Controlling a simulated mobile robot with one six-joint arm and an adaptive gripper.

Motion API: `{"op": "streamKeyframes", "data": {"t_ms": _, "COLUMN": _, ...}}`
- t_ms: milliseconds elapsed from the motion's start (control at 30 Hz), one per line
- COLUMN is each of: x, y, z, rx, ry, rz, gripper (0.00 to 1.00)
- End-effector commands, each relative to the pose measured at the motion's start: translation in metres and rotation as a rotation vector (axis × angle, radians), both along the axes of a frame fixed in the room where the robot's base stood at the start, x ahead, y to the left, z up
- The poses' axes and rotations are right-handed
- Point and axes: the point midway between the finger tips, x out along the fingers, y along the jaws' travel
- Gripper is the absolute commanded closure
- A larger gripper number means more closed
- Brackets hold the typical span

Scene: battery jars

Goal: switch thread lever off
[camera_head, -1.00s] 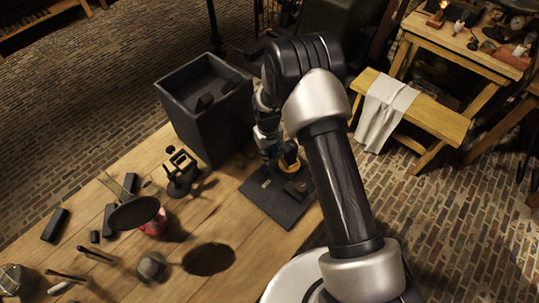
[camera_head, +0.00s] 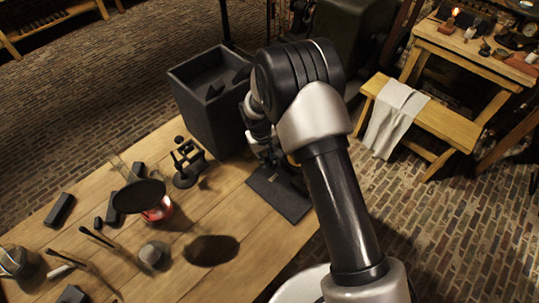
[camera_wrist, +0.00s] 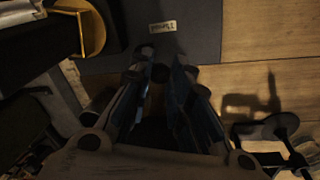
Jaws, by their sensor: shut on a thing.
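A dark flat base (camera_head: 284,194) lies at the table's right end, with a dark device partly hidden by my arm. In the wrist view the base (camera_wrist: 195,42) carries a small pale label (camera_wrist: 162,27) that seems to read "Thread". My gripper (camera_wrist: 161,80) is just below this label, its fingers close together around a small dark round piece (camera_wrist: 160,73). This piece looks like the thread lever's end, but it is too dark to be sure. A brass part (camera_wrist: 92,27) shows at upper left. In the head view my arm mostly hides my gripper.
A small dark stand (camera_head: 186,165) is left of the base. A black disc (camera_head: 139,196) over a red object, a jar (camera_head: 15,258) and dark blocks (camera_head: 60,209) lie farther left. Bare wood (camera_head: 235,215) lies in front.

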Motion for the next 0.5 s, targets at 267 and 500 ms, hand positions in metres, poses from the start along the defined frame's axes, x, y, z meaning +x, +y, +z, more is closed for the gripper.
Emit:
{"op": "streamKeyframes", "data": {"t_ms": 267, "x": -0.014, "y": 0.0094, "z": -0.011, "rx": -0.001, "ry": 0.017, "rz": -0.001, "gripper": 1.0}}
{"op": "streamKeyframes", "data": {"t_ms": 500, "x": -0.016, "y": 0.0103, "z": -0.0128, "rx": -0.002, "ry": 0.019, "rz": 0.0, "gripper": 1.0}}
